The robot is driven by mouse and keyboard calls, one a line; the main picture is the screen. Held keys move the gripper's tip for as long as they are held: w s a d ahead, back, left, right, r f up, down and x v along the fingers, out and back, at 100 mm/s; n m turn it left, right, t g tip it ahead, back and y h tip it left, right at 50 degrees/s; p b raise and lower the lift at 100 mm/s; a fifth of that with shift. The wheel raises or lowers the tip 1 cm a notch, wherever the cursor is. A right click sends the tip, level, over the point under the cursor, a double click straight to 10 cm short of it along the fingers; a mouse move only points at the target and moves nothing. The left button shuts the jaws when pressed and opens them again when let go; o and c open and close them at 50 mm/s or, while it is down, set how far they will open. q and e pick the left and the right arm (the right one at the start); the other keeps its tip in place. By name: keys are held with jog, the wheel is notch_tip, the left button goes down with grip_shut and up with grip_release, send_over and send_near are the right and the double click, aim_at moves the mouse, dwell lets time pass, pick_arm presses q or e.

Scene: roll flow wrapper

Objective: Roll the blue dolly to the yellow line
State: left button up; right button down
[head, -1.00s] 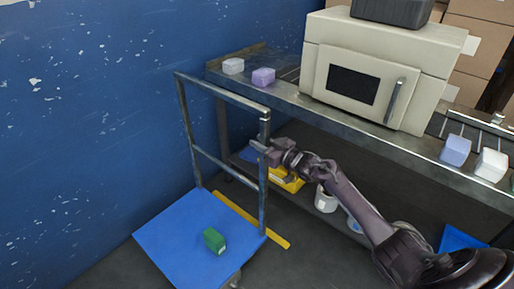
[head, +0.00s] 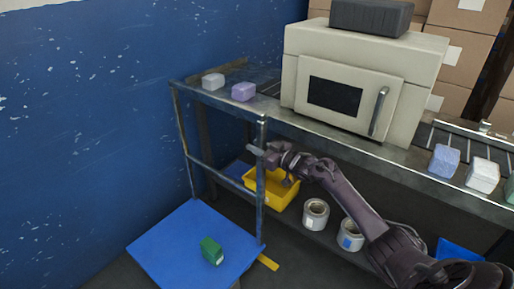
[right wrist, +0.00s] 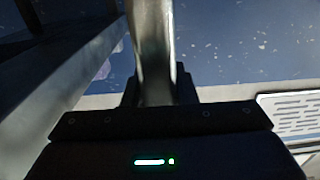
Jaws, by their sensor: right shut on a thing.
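The blue dolly (head: 170,245) stands on the floor by the blue wall, with its grey metal handle frame rising at its far side. A green block (head: 211,251) lies on its deck. My right gripper (head: 262,151) is shut on the handle's right upright. In the right wrist view the metal post (right wrist: 153,50) runs between the fingers. The yellow line (head: 268,262) on the floor shows only as a short end to the right of the deck; the rest is hidden by the dolly. My left gripper is not in view.
A metal bench with a cream machine (head: 350,85) runs along the back right. Small blocks, including a purple one (head: 243,92), sit on it.

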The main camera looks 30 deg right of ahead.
jog(key=shift+d+r, duration=0.2)
jog(key=shift+d, duration=0.1)
jog(key=c, duration=1.4)
grip_release()
jog(key=shift+w, duration=0.1)
jog(key=shift+o, duration=1.2)
jog(key=shift+d+f, duration=0.1)
jog(key=shift+f, duration=0.1)
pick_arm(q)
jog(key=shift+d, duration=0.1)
pick_arm(e)
jog(key=shift+s, duration=0.4)
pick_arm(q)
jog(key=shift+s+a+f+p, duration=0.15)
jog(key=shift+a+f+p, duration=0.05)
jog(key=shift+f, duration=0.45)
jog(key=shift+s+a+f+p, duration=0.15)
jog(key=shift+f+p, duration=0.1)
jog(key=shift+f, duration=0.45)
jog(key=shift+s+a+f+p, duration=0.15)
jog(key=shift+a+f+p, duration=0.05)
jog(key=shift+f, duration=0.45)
pick_arm(e)
jog(key=shift+v, duration=3.55)
